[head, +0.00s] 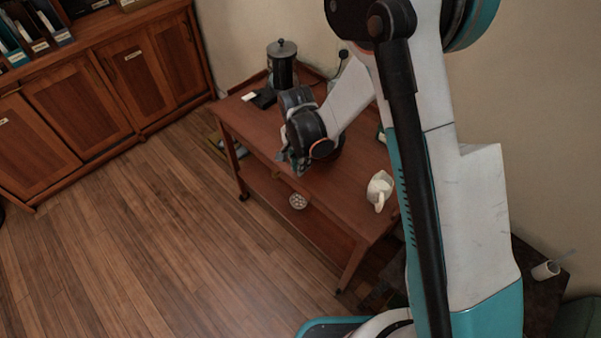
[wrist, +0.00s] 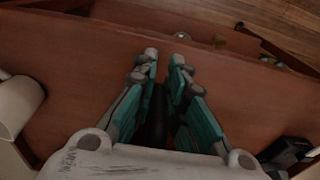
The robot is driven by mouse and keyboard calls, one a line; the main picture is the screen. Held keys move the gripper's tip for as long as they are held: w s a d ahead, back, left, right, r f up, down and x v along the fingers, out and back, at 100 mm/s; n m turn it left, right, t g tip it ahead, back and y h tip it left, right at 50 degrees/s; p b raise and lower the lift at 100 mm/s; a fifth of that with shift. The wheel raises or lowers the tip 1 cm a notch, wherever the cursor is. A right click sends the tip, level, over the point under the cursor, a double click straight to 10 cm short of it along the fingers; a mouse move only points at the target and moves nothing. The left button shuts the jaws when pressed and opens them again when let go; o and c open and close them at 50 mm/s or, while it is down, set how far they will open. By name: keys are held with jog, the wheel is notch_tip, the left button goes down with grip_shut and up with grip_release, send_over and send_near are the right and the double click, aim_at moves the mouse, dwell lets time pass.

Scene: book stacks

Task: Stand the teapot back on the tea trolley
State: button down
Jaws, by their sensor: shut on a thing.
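My gripper (head: 292,163) is over the front part of the wooden tea trolley (head: 255,125). In the wrist view, my gripper (wrist: 166,60) has its fingers close together around a narrow dark thing (wrist: 156,118). This appears to be part of the dark teapot (head: 335,148), a rounded shape mostly hidden behind my wrist in the head view. I cannot tell whether the teapot is upright, or whether it touches the trolley top. The wrist view shows the trolley top (wrist: 75,75) and its front edge beyond the fingertips.
A white jug (head: 380,186) stands near the trolley's right end. A black lidded canister (head: 282,65) stands at its far end. A patterned round item (head: 298,201) is on the lower shelf. The top's middle front is bare. Wooden cabinets (head: 80,95) stand left; open floor lies between.

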aim_at(301, 178)
jog(key=shift+f+b, duration=0.6)
jog(key=shift+f, duration=1.5)
jog(key=c, duration=1.6)
grip_release()
jog(key=shift+c, duration=0.2)
notch_tip(301, 178, up, 12)
jog(key=p, duration=0.4)
jog(key=shift+s+a, duration=0.25)
